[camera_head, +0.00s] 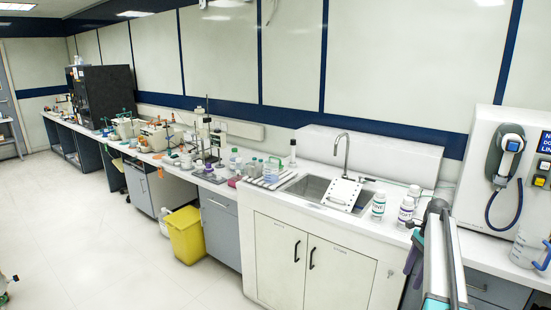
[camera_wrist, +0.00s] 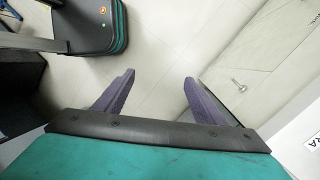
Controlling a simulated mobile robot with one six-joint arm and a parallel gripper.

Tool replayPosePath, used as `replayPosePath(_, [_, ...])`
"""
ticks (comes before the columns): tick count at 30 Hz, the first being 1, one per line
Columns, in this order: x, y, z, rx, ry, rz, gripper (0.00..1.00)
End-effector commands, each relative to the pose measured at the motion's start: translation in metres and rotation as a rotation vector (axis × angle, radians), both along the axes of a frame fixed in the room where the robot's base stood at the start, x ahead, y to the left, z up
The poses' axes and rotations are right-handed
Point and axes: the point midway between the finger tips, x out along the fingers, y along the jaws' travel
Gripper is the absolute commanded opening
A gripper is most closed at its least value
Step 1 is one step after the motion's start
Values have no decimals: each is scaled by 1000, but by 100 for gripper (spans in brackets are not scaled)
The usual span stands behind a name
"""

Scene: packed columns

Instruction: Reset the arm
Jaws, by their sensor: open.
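My gripper (camera_wrist: 159,77) shows in the wrist view with its two purple fingers spread apart. Only pale floor shows between the fingers, and nothing is held. In the head view my arm reaches in at the lower right. The purple fingers of my gripper (camera_head: 413,256) hang down in front of the counter front there, beside the white sink cabinet. They are small and partly hidden by my arm in that view.
A cabinet front with a handle (camera_wrist: 239,85) is close on the right in the wrist view. The counter holds white bottles (camera_head: 406,210), a sink (camera_head: 312,187) and lab equipment. A wall unit with a hose (camera_head: 507,170) stands at right. A yellow bin (camera_head: 185,236) stands left; floor beyond is clear.

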Motion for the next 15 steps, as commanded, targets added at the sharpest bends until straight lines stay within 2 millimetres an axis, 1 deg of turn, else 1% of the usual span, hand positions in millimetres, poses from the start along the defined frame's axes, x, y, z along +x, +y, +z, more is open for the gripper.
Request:
replayPosePath(1, [-4, 19, -21, 10, 20, 20, 64])
replayPosePath(3, [-8, 42, -46, 21, 43, 43, 64])
replayPosePath(8, [-21, 91, -100, 42, 90, 107, 64])
replayPosePath(9, [-26, 103, -112, 46, 101, 124, 64])
replayPosePath(11, [-33, 121, -131, 54, 117, 151, 64])
replayPosePath(12, [-39, 133, -144, 59, 126, 171, 64])
replayPosePath(15, [-54, 161, -174, 70, 149, 219, 64])
